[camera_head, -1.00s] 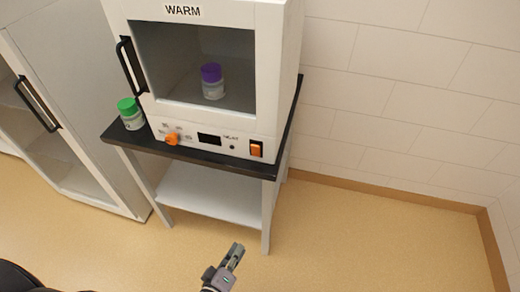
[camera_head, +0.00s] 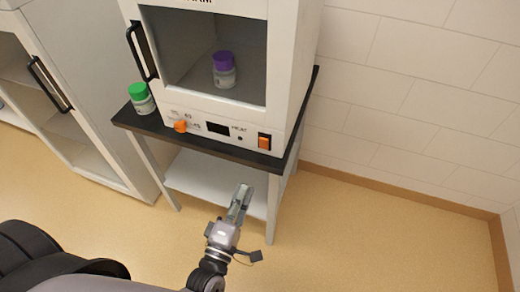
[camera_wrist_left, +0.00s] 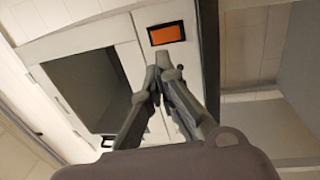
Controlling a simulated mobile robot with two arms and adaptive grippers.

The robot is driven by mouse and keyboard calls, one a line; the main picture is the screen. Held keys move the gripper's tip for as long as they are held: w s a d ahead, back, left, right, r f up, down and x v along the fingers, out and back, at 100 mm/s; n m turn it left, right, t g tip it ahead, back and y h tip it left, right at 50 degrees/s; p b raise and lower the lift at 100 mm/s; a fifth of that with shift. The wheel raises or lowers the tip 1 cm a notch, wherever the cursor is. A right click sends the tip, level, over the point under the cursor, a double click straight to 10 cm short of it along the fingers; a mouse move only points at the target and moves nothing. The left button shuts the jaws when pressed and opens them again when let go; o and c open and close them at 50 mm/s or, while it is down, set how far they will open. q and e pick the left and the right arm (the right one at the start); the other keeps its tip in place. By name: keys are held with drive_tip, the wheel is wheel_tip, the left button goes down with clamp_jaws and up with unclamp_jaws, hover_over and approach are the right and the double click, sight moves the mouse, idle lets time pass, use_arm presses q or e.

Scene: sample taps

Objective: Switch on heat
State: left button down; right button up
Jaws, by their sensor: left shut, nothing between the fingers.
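The white warming cabinet (camera_head: 293,60) stands on a dark-topped table. Its lower front panel carries an orange rocker switch (camera_head: 264,142) at the right, beside a HEAT label, a small dark display (camera_head: 218,128) and an orange knob (camera_head: 181,126). My left gripper (camera_head: 242,192) is shut and empty, in front of and below the panel in the head view. In the left wrist view the gripper (camera_wrist_left: 158,72) points at the panel, and the orange switch (camera_wrist_left: 166,34) shows just beyond the fingertips, apart from them. My right gripper is not in view.
A purple-capped jar (camera_head: 224,72) stands inside the cabinet behind its front window. A green-capped jar (camera_head: 141,99) stands on the table (camera_head: 240,155) at the left. A glass-fronted cabinet (camera_head: 85,110) is further left. The floor at the right is clear up to the tiled wall.

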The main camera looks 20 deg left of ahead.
sight(263, 143)
use_arm(q)
drive_tip(key=w, duration=0.3)
drive_tip(key=w+r+p, duration=0.1)
drive_tip(key=w, duration=0.3)
drive_tip(key=w+p, duration=0.1)
drive_tip(key=w, duration=0.3)
drive_tip(key=shift+w+d+r, duration=0.2)
drive_tip(key=shift+r, duration=0.2)
drive_tip(key=shift+w, duration=0.8)
drive_tip(key=p, duration=0.1)
drive_tip(key=r+p, duration=0.1)
drive_tip(key=p, duration=0.1)
drive_tip(key=shift+w+r+g, duration=0.1)
drive_tip(key=shift+w+g, duration=0.15)
drive_tip(key=shift+g, duration=0.15)
drive_tip(key=shift+f, duration=0.4)
